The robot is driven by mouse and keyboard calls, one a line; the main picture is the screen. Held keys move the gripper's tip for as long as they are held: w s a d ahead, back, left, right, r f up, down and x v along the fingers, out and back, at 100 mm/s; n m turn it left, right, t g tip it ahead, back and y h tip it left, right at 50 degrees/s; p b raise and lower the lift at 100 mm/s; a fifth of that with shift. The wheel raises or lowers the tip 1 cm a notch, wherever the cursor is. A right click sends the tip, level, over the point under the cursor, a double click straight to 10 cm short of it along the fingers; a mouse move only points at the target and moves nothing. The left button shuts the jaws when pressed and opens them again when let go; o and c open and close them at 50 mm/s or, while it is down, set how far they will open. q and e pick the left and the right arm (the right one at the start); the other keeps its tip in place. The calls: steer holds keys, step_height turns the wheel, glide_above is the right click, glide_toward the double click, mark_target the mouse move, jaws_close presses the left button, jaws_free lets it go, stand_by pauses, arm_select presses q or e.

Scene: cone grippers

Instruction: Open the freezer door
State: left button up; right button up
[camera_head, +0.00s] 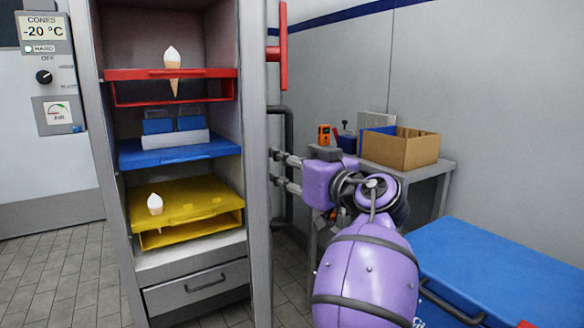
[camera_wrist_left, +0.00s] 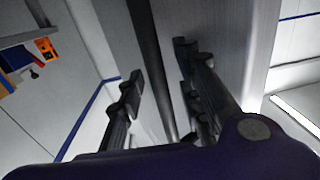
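The freezer cabinet stands with its shelves exposed. Its door (camera_head: 257,180) is swung open and seen nearly edge-on at the right of the shelves. A dark vertical bar handle (camera_head: 288,130) sits on the door's outer face, with a red lever (camera_head: 283,45) above it. My left gripper (camera_head: 273,167) is at the handle's height, its fingers pointing at the door. In the left wrist view, the handle (camera_wrist_left: 152,50) runs between the two spread fingers (camera_wrist_left: 162,85), with gaps on both sides. Where the fingertips meet the door is partly hidden. My right gripper is out of view.
Inside are a red shelf (camera_head: 133,75) with a cone, a blue shelf (camera_head: 140,157) with blue containers, and a yellow shelf (camera_head: 190,200) with another cone. A table with a cardboard box (camera_head: 410,150) and a blue chest (camera_head: 510,270) stand at right. Tiled floor is free at left.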

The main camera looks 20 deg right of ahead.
arm_select(q)
steer(key=v, duration=1.2)
